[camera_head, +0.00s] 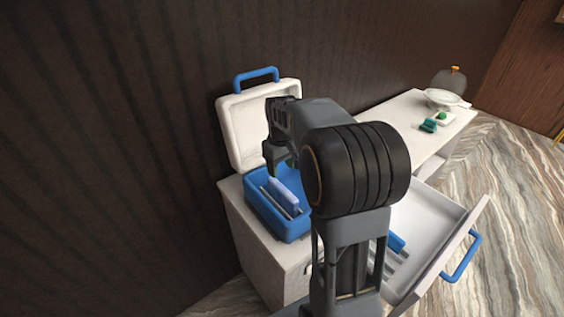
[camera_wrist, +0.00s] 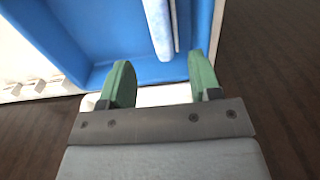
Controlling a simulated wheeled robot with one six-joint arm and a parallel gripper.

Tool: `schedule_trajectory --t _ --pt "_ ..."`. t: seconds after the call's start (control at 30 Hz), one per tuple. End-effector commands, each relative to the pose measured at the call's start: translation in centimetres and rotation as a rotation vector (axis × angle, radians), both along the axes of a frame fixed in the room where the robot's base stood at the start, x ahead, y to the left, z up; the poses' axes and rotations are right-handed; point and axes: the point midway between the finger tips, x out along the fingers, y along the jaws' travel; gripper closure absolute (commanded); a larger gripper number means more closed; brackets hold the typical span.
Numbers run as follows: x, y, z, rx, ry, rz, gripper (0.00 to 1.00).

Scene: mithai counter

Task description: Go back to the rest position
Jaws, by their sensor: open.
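My gripper (camera_wrist: 160,82) is open in the wrist view, with two green fingertips apart and nothing between them. In the head view my gripper (camera_head: 280,163) is above the back part of a blue box (camera_head: 285,226) with a raised white lid (camera_head: 245,140) and a blue handle (camera_head: 256,76). A pale blue flat item (camera_head: 284,194) stands in the box; it also shows in the wrist view (camera_wrist: 158,28), beyond the fingertips. My arm hides part of the box's right side in the head view.
The box stands on a white cabinet (camera_head: 270,272). An open white drawer (camera_head: 425,215) with a blue handle (camera_head: 461,256) sticks out at the right, holding a blue item (camera_head: 396,243). A white counter (camera_head: 398,112) behind bears a bowl (camera_head: 442,98) and small green things (camera_head: 429,125). The dark wall is close behind.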

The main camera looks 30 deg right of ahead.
Motion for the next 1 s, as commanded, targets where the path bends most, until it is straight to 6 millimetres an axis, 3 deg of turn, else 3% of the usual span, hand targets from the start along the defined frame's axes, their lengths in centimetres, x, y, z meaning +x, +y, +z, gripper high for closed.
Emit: schedule_trajectory --t 0.23,0.7,0.8,1.0 --pt "0.0 0.0 1.5 0.000 0.000 0.000 0.43" --pt "0.2 0.0 1.2 -0.004 -0.017 -0.063 0.43" --pt "-1.4 0.4 -0.6 -0.002 -0.010 -0.151 0.43" --pt "-7.1 3.9 -0.4 -0.005 -0.102 -0.259 0.43"
